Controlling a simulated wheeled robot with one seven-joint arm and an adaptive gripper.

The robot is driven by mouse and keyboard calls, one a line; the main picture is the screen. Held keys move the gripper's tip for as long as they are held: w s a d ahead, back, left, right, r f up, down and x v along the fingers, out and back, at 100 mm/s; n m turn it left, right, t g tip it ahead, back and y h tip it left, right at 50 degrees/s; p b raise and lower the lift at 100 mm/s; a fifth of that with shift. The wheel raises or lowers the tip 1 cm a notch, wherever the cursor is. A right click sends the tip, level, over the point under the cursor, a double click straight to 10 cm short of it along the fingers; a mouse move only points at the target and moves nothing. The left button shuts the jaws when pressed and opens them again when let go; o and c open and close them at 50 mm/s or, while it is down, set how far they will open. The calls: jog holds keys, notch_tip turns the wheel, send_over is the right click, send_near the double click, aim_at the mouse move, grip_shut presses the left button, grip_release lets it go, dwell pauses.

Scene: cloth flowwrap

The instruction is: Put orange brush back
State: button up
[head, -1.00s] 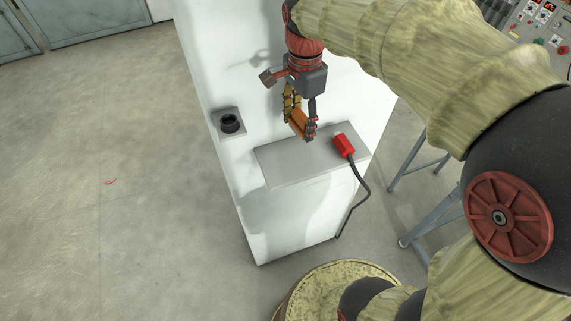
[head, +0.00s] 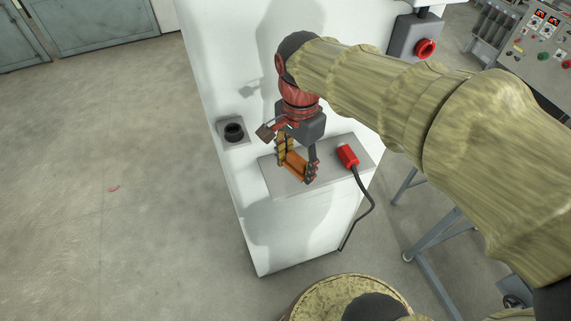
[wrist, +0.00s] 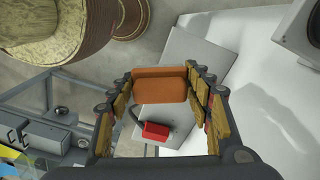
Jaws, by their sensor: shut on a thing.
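My gripper (head: 298,165) is shut on the orange brush (head: 295,164), which sits crosswise between its two fingers. In the wrist view the brush (wrist: 160,85) shows as an orange block between the fingertips of my gripper (wrist: 162,82). In the head view the brush is over the grey shelf (head: 335,163) on the front of the white cabinet. I cannot tell whether the brush touches the shelf.
A red plug (head: 347,155) with a dark cable lies on the shelf, right of my gripper. A black round socket (head: 233,132) is at the left. A red knob (head: 425,48) is on a grey box upper right.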

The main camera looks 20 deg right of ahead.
jog(key=p, duration=0.1)
send_over(286, 174)
jog(key=s, duration=0.1)
notch_tip(286, 174, down, 5)
jog(key=shift+f, duration=0.2)
jog(key=shift+w+f, duration=0.3)
jog(key=shift+f, duration=0.25)
jog(key=shift+w+f+p, duration=0.1)
jog(key=shift+f+p, duration=0.3)
jog(key=shift+f, duration=1.25)
jog(key=shift+f, duration=0.2)
jog(key=o, duration=1.1)
jog(key=shift+r, duration=0.1)
